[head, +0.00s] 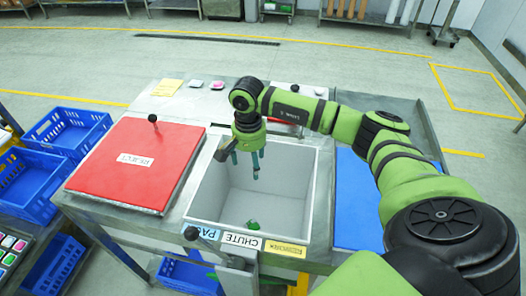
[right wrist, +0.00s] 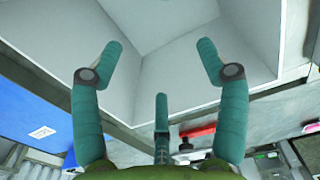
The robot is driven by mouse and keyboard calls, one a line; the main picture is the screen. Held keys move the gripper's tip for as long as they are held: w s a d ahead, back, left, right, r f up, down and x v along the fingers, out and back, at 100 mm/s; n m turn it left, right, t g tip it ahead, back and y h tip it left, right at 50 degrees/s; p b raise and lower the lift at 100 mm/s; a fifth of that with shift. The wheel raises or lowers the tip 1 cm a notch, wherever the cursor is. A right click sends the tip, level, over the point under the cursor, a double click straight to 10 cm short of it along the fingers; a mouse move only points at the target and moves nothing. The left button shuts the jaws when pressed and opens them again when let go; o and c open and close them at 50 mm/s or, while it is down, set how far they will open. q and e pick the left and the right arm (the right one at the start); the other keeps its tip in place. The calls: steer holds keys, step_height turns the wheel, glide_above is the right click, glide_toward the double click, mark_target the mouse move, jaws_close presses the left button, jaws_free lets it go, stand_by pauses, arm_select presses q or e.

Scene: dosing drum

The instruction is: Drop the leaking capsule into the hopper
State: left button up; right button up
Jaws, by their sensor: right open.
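A white-walled open bin (head: 215,200) is set into the metal table; it also shows in the right wrist view (right wrist: 185,65). My right gripper (head: 250,168) hangs over the bin's back part, fingers pointing down. In the right wrist view its teal fingers (right wrist: 160,62) are spread, with nothing between them. No part is clearly marked as the hopper. My left gripper is not in view.
A red panel (head: 130,165) marked REJECT, with a black knob, lies left of the bin. A blue panel (head: 355,205) is on the right. PACK, CHUTE and REWORK labels (head: 242,240) line the front edge. Blue crates (head: 68,130) stand at the far left.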

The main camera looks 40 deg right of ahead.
step_height(320, 180, up, 9)
steer(key=shift+r, duration=0.15)
steer(key=shift+s, duration=0.1)
stand_by(0.4)
